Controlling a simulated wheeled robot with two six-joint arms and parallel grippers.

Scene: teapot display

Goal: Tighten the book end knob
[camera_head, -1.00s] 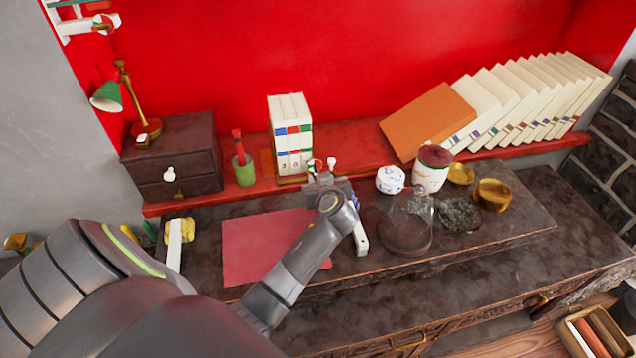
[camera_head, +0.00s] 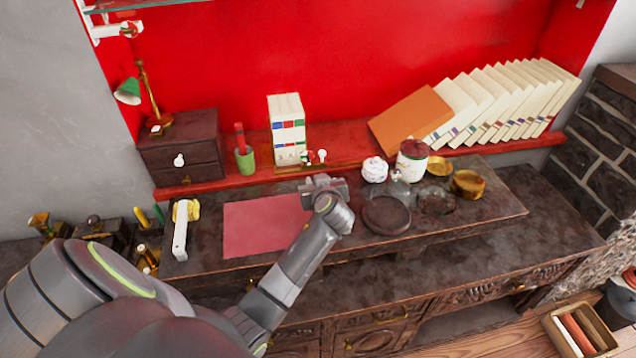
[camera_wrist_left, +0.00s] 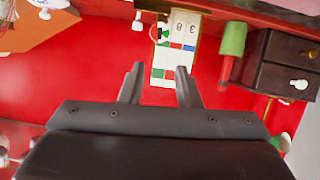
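The book end (camera_head: 300,168) is a small brown stand on the red shelf, with white books (camera_head: 287,128) upright on it. A white knob (camera_head: 322,155) sticks out in front of it at the right, beside a round red, green and white piece (camera_head: 307,157). In the left wrist view the white knob (camera_wrist_left: 137,22) is near the top, beyond the fingers and left of the books (camera_wrist_left: 172,55). My left gripper (camera_wrist_left: 159,70) is open and empty, apart from the knob. In the head view the left gripper (camera_head: 323,181) is just in front of the book end. My right gripper is not in view.
A jar (camera_head: 411,160), a lidded pot (camera_head: 374,170) and a dark round plate (camera_head: 386,215) stand to the right. A red mat (camera_head: 262,225) lies flat on the desk.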

